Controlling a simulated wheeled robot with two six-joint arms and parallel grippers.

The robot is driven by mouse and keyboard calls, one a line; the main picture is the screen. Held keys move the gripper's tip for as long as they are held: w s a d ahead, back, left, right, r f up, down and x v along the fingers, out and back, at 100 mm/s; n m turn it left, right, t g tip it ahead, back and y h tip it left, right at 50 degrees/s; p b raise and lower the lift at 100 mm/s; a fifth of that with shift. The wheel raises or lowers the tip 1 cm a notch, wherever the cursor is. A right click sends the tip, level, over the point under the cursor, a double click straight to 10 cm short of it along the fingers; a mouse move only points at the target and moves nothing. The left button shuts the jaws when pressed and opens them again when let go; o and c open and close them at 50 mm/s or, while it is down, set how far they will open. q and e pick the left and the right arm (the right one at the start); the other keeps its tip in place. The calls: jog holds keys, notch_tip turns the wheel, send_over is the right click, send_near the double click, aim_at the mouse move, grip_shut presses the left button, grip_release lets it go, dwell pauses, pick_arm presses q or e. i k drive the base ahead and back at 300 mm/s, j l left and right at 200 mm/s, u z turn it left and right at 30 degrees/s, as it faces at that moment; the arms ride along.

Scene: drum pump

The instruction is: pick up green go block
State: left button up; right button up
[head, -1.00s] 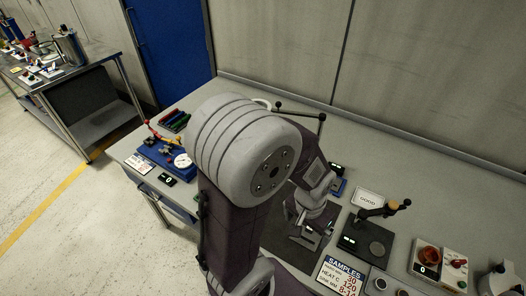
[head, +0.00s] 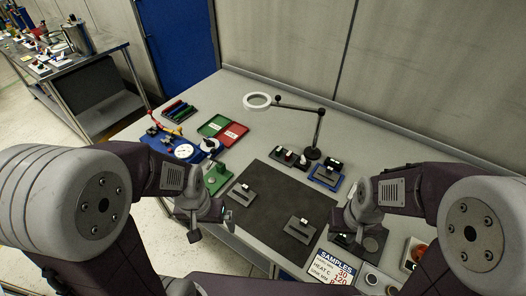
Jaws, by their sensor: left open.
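A green block (head: 216,179) with a small upright part sits at the left edge of the dark mat, partly behind my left arm. It looks like the green go block, though no lettering on it can be read. My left gripper (head: 212,225) is open and empty, just nearer to me than the green block and apart from it, above the table's front edge. My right gripper (head: 347,232) is over the front right of the table; its fingers are too hidden to tell their state.
The dark mat (head: 270,205) holds two grey fixtures. Behind it are a green tray (head: 212,126), a red tray (head: 233,135) and a ring lamp (head: 257,101) on a jointed stand. A blue gauge fixture (head: 168,142) stands left. A samples sign (head: 331,268) lies in front.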

aim_at(279, 150)
jog(key=i+j+z, duration=0.1)
jog(key=j+z, duration=0.55)
jog(key=z, duration=0.15)
jog(key=j+z, duration=0.85)
jog(key=k+j+z, duration=0.1)
jog(key=j+z, duration=0.3)
jog(key=l, duration=0.1)
